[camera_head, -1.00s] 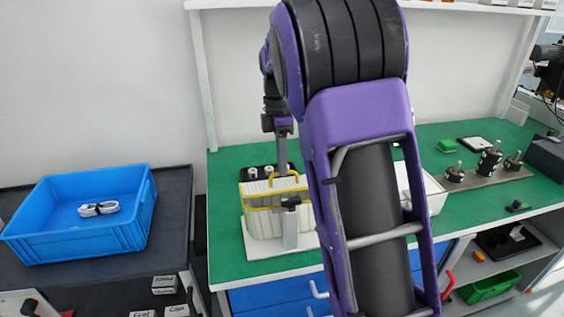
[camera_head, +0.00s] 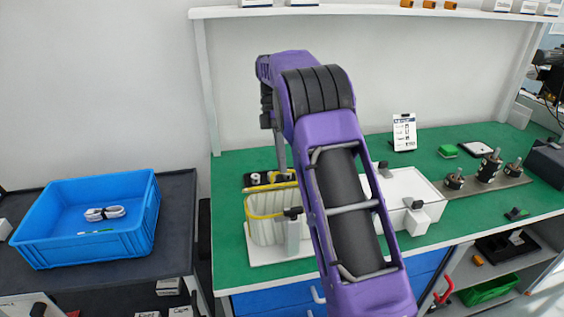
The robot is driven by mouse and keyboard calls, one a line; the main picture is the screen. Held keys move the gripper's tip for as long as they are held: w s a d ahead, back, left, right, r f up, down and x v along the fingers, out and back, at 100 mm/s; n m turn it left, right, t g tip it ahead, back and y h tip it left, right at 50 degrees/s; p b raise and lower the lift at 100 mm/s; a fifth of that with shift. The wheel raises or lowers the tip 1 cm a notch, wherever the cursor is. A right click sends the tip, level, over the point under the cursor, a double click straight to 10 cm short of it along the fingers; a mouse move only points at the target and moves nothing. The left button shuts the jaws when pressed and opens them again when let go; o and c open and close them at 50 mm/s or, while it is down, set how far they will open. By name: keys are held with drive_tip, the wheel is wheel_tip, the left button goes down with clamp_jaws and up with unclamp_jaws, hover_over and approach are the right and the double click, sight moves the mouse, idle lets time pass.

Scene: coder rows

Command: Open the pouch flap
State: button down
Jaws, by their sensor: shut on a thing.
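The pouch (camera_head: 266,229) is whitish with yellow trim and stands on a white base plate (camera_head: 256,254) on the green bench. Its yellow-edged top looks raised at the back, above the yellow front rim. My gripper (camera_head: 282,172) is at the back upper edge of the pouch, beside the yellow loop of the flap (camera_head: 289,178). It is shut on that loop, as far as I can tell. The fingertips are small, and my arm hides the pouch's right side.
A grey-white clamp post (camera_head: 293,235) stands at the pouch's front. A white box (camera_head: 408,190) is right of my arm. A blue crate (camera_head: 90,250) holding a white coiled item (camera_head: 104,213) is at left.

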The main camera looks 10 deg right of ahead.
drive_tip(key=c, duration=0.9)
unclamp_jaws()
drive_tip(key=shift+c, duration=0.2)
drive_tip(key=shift+s, duration=0.15)
